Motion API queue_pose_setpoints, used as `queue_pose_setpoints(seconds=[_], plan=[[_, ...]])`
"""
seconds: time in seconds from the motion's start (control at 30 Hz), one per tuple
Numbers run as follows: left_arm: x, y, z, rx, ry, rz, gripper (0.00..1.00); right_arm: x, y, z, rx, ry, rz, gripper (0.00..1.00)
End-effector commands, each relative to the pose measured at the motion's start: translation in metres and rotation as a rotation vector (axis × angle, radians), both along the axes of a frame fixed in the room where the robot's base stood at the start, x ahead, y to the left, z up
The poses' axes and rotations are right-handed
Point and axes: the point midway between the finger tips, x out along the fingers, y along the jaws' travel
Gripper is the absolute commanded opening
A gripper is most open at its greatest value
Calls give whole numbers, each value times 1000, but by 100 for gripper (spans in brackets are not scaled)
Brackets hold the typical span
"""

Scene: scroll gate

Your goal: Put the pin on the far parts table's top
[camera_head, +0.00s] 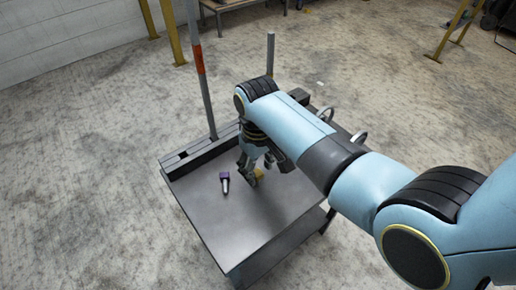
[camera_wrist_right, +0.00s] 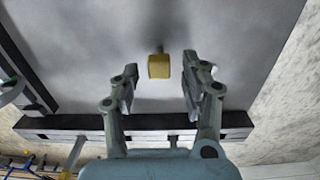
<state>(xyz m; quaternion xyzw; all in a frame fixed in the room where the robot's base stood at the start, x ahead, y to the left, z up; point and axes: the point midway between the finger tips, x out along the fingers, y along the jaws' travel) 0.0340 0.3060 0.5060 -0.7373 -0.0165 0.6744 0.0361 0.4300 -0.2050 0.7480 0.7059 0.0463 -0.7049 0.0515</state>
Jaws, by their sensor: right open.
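A pin with a yellow block head (camera_wrist_right: 158,66) and a short dark shank lies on the grey table top (camera_head: 268,215). In the head view only a bit of its yellow head (camera_head: 259,173) shows beside my right gripper (camera_head: 251,168). In the right wrist view my right gripper (camera_wrist_right: 159,84) is open, with its fingers on either side of the yellow head and apart from it. A second pin with a purple head (camera_head: 224,175) and a silver shank lies to the left on the same top. My left gripper is out of view.
A dark slotted rail (camera_head: 196,152) runs along the table's back edge. A grey post with an orange band (camera_head: 199,60) and a shorter post (camera_head: 270,52) stand there. Metal loops (camera_head: 358,136) rise on the right. The table's front is clear.

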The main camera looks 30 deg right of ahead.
Motion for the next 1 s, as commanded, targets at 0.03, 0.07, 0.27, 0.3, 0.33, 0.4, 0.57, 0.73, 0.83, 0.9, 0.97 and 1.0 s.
queue_pose_setpoints(seconds=[0.03,0.07,0.27,0.3,0.33,0.4,0.57,0.73,0.83,0.9,0.97,1.0], plan=[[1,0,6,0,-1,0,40,1,0,15,1,-4,0,46],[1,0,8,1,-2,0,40,1,0,23,1,-6,0,46],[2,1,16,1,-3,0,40,1,0,64,-1,-3,0,46],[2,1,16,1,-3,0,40,1,1,70,0,-3,0,46],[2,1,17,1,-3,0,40,1,1,74,0,-3,0,46],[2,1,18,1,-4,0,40,1,1,82,0,-1,1,46],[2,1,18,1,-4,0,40,0,1,89,0,0,1,46],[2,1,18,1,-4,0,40,0,1,89,0,0,1,46],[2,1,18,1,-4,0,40,0,1,89,0,0,1,46],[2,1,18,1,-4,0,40,0,1,89,0,0,1,46],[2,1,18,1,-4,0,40,0,1,89,0,0,1,46],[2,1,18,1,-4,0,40,0,1,89,0,0,0,46]])
